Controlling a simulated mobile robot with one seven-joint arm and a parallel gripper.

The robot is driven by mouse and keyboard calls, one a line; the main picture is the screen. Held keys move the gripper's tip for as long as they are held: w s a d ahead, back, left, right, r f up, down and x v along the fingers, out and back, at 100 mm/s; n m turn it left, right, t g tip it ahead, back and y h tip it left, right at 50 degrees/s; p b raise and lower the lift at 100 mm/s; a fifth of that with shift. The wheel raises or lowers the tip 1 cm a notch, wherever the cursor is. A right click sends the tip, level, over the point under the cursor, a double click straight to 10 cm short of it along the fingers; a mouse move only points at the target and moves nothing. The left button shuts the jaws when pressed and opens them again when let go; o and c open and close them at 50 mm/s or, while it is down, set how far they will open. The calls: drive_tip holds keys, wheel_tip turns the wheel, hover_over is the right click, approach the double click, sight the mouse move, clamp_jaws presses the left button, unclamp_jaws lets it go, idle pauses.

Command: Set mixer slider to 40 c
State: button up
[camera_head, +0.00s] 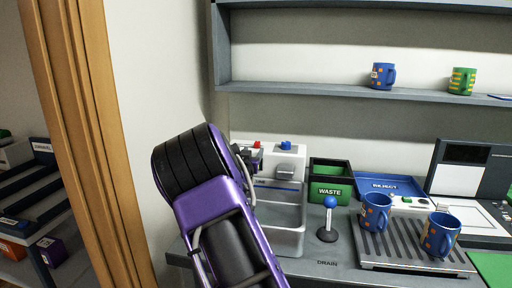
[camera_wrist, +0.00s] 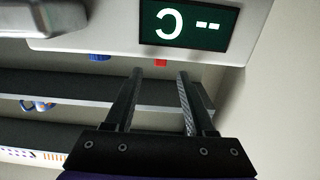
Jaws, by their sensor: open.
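The white and grey machine (camera_head: 275,205) stands on the counter in the head view. A red piece (camera_head: 256,144) and a blue knob (camera_head: 286,146) show at its top. A grey protruding block (camera_head: 285,172) is on its front; I cannot tell which part is the mixer slider. My gripper (camera_head: 249,158) is at the machine's upper left, partly hidden by my arm. In the wrist view, my gripper (camera_wrist: 160,72) is open and empty, with the red piece (camera_wrist: 161,62) appearing between its fingertips. A dark green display (camera_wrist: 189,26) shows two dashes and a C, upside down.
A green WASTE bin (camera_head: 331,187), a blue-topped lever (camera_head: 328,218) and a grey slatted tray (camera_head: 380,266) with two blue mugs (camera_head: 375,212) (camera_head: 440,235) stand to the right. A shelf (camera_head: 300,88) holding mugs is above. A wooden door frame (camera_head: 85,150) is left.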

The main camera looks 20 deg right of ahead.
sight(257, 145)
drive_tip(key=shift+x, duration=3.05)
clamp_jaws()
